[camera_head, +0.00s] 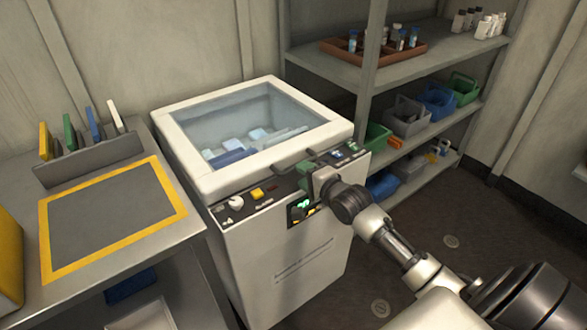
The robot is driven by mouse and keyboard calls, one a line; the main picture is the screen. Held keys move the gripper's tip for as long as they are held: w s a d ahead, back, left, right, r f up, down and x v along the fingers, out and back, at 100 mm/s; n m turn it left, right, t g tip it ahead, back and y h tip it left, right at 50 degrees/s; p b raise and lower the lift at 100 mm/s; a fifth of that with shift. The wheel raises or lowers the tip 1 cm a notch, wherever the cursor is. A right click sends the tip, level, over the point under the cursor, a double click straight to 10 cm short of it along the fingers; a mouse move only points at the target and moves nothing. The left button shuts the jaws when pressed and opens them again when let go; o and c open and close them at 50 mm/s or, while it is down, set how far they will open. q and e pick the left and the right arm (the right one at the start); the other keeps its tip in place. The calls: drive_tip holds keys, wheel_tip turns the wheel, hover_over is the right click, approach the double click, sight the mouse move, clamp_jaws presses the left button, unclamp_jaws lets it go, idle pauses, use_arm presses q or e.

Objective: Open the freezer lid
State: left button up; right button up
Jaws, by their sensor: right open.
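The white chest freezer (268,262) stands in the middle of the view. Its lid (180,160) has a white frame and a clear window and lies flat on the body, closed. Pale and blue packs show through the glass. A dark handle (290,162) sticks out from the lid's front edge. My right gripper (308,174) is open at the front right of the freezer, right by the handle's right end. I cannot tell whether its fingers are around the handle or only beside it. My left gripper is not in view.
A control panel (257,196) with a knob and coloured buttons runs below the lid. A grey table (190,222) with a yellow-bordered mat (180,203) stands close on the left. A shelf unit (463,52) with bins stands behind right. Open floor (480,215) lies at right.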

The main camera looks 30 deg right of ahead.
drive_tip(key=x, duration=0.5)
drive_tip(key=shift+f, duration=0.1)
clamp_jaws()
